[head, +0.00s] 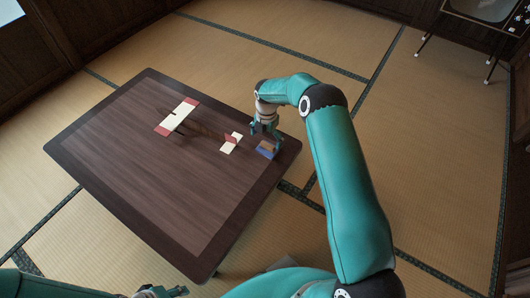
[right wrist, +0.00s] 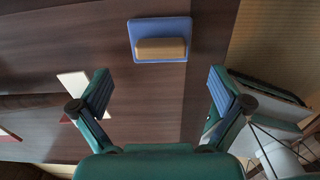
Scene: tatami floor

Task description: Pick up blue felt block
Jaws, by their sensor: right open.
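The blue felt block (head: 264,153) has a tan top piece and lies on the dark low table near its right corner. In the right wrist view the block (right wrist: 140,50) lies flat, ahead of the fingertips and roughly centred between them.
The table (head: 150,170) has a darker border. A long white piece with red ends (head: 175,117) lies toward its far side. A smaller white and red piece (head: 229,146) lies just left of the right gripper. The table's near half is clear. Tatami surrounds it.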

